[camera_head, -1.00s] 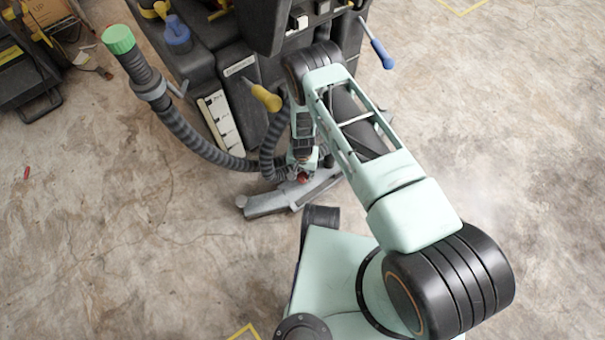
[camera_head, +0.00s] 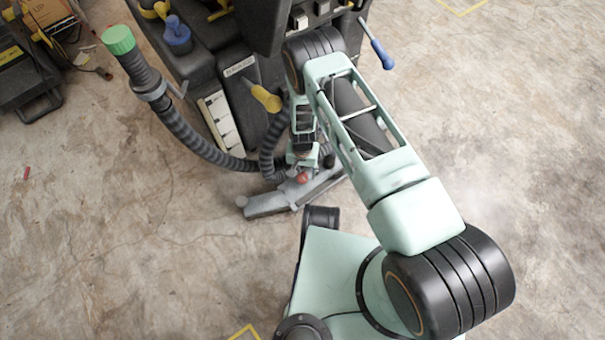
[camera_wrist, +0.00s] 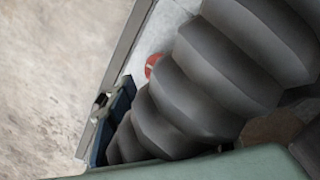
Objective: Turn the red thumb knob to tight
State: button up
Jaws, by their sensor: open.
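The red thumb knob (camera_head: 303,176) sits on the grey squeegee bar (camera_head: 268,204) at the foot of the floor machine. In the wrist view the red knob (camera_wrist: 152,66) shows small, partly hidden behind a thick grey ribbed hose (camera_wrist: 215,75). My gripper (camera_head: 304,163) hangs just above and behind the knob in the head view, and no hold on the knob shows. It is open. Its fingers are small and mostly hidden in the head view. Whether it touches the hose cannot be told.
The concrete floor at left is mostly clear.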

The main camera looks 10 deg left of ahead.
aim_at(303, 177)
notch_tip(303, 177, up, 9)
jog(key=shift+r, duration=0.2)
jog(key=shift+r, duration=0.1)
dwell(0.6)
